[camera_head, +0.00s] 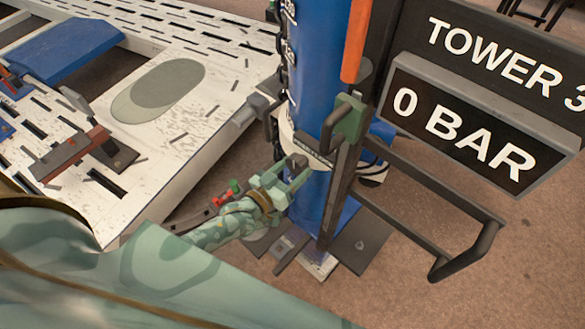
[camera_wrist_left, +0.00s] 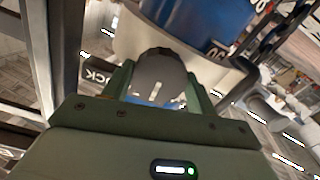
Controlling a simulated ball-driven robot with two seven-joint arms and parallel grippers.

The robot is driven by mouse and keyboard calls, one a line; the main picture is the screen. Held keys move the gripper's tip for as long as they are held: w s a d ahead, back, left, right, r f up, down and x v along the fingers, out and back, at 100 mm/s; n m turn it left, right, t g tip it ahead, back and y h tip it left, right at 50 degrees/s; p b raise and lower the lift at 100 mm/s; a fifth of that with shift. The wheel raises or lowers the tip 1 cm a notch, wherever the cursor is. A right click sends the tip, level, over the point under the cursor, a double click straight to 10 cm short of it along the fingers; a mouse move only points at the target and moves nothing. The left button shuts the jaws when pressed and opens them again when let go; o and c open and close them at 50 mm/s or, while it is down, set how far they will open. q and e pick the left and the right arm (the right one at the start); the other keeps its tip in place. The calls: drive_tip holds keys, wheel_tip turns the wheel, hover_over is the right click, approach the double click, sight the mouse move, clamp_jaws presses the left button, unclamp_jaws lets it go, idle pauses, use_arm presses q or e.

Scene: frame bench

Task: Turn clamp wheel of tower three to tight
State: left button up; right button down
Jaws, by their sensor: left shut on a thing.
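The blue tower (camera_head: 312,75) stands upright beside the white bench, with a pale collar around its lower part. The clamp wheel is a dark grey knob (camera_wrist_left: 160,75) on the collar, with white marks on its face; in the head view only a small dark part of it (camera_head: 297,161) shows. My left gripper (camera_head: 286,184) is shut on the wheel, one green finger on each side in the left wrist view (camera_wrist_left: 160,92). The sign (camera_head: 500,60) reads TOWER 3 and the display (camera_head: 465,130) reads 0 BAR. My right gripper is not in view.
A black bar handle (camera_head: 440,185) juts out right of the tower, and a dark upright with a green block (camera_head: 346,118) stands close to my left gripper. The slotted white bench (camera_head: 200,130) lies to the left. Carpet is bare at lower right.

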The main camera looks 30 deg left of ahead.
use_arm(q)
drive_tip(key=shift+f+m, duration=0.1)
drive_tip(key=shift+m, duration=0.4)
drive_tip(key=o, duration=1)
drive_tip(key=v, duration=1.6)
drive_tip(key=shift+s, duration=0.2)
